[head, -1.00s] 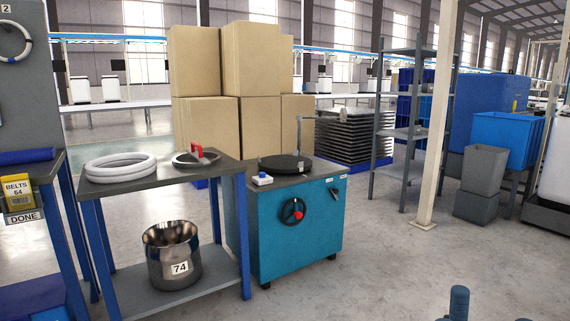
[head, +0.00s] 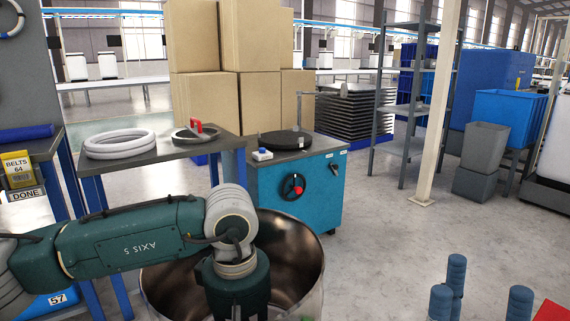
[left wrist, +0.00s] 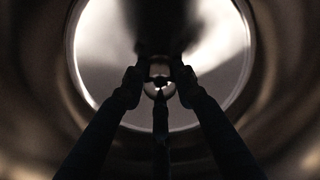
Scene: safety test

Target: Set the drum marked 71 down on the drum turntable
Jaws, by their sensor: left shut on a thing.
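A large open steel drum (head: 302,255) is close in front of me, with its mark out of sight. My left arm reaches down into it. The left gripper (left wrist: 158,80) shows in the left wrist view as dark fingers drawn together on a small part at the middle of the drum, inside its round wall. The turntable (head: 283,146) is a black disc on a teal cabinet beyond the drum; nothing stands on it. My right gripper (head: 484,292) shows at the lower right as ribbed blue fingers pointing up, spread apart and empty.
A grey-topped bench (head: 117,164) left of the cabinet carries white rings (head: 120,142) and a disc with a red handle (head: 195,131). An upright arm (head: 300,105) stands at the cabinet's back. Stacked cartons (head: 225,95) are behind. Floor right of the cabinet is clear.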

